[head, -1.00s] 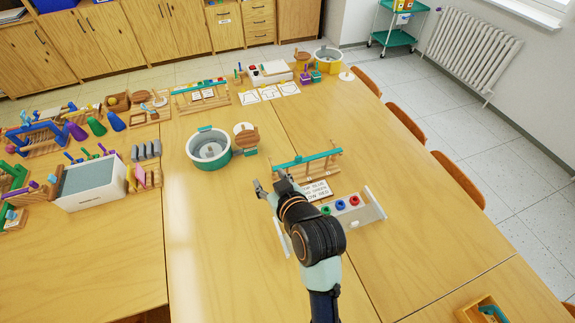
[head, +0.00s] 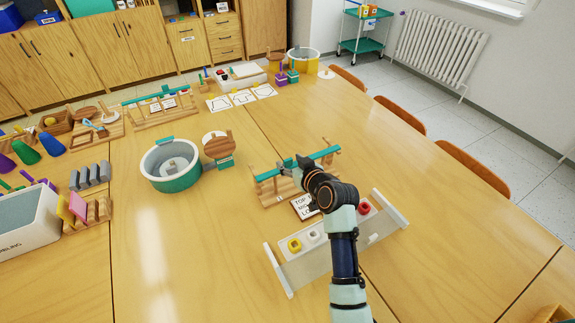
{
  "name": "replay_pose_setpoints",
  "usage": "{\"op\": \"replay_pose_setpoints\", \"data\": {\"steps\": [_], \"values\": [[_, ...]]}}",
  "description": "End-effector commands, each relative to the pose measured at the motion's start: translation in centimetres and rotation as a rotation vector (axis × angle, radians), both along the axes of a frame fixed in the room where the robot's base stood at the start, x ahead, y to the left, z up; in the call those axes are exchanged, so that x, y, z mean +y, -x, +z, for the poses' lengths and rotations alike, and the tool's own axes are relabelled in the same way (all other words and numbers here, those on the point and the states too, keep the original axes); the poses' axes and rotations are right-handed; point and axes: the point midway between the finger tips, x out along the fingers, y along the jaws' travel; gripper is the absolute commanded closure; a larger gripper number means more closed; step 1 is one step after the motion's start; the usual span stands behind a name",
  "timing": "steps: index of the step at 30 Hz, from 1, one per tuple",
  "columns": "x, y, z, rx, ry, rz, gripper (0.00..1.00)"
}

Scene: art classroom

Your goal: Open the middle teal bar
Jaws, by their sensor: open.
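A teal bar (head: 327,153) lies across a low wooden rack (head: 268,194) near the middle of the table. My gripper (head: 293,166) is open at the bar, near its middle. My arm hides part of the bar and rack, and I cannot tell whether the fingers touch it. A second teal bar (head: 150,98) lies on a similar wooden rack farther back on the left.
A white card (head: 304,206) lies before the near rack. A pale tray (head: 300,262) with coloured pieces stands under my arm. A teal-and-white tub (head: 176,181) and a round wooden piece (head: 217,146) stand left.

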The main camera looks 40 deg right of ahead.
Motion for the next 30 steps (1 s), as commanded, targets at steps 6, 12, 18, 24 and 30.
{"op": "replay_pose_setpoints", "data": {"steps": [6,12,18,24,30], "values": [[-0.5,-1.9,-0.9,0.001,0.0,0.0,0.44],[-0.5,-2.0,-0.9,0.0,0.0,-0.001,0.44],[-0.5,-2.0,-0.9,0.001,0.0,-0.001,0.72],[-0.5,-2.0,-0.9,0.001,0.0,-0.001,1.0],[-0.5,-2.0,-0.9,0.001,0.0,0.0,1.0]]}}
